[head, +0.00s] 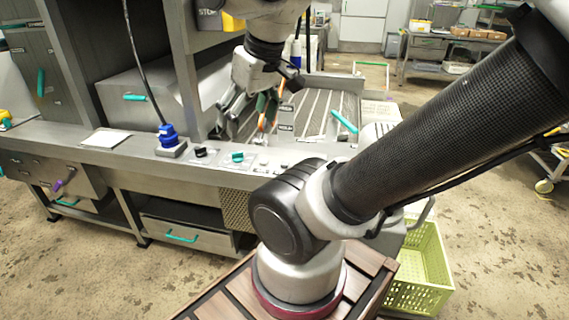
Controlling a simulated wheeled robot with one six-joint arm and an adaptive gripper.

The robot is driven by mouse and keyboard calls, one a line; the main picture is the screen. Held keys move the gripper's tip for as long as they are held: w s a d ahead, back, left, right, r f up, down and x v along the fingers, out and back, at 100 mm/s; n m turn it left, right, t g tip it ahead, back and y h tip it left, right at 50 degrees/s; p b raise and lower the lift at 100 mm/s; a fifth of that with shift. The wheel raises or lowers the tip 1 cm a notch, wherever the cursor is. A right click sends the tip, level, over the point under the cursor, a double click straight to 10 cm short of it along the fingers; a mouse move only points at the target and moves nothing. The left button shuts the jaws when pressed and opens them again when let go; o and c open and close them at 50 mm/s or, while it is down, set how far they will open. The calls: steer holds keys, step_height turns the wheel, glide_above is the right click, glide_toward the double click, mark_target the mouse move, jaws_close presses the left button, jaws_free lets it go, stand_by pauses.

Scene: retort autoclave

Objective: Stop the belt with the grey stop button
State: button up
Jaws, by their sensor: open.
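I cannot make out a grey stop button for certain. A label whose visible letters read "STO" (207,12) is on the upper frame beside a yellow box (232,22), partly hidden by my arm. The front control ledge (215,168) carries a black knob (200,152), a teal knob (238,157) and small pale controls that are too small to tell apart. The belt (318,103) is a ribbed grey surface behind the ledge. My gripper (246,108) is open, pointing down above the near left part of the belt, behind the knobs. Something orange and green shows beside its right finger.
A blue plug (167,136) with a black cable stands on the ledge at left, near a white sheet (106,138). Small dark labels (286,127) stand by the belt. A lime crate (420,270) is on the floor at right. My forearm crosses the right side.

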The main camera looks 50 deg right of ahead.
jaws_close()
stand_by(0.5)
stand_by(1.1)
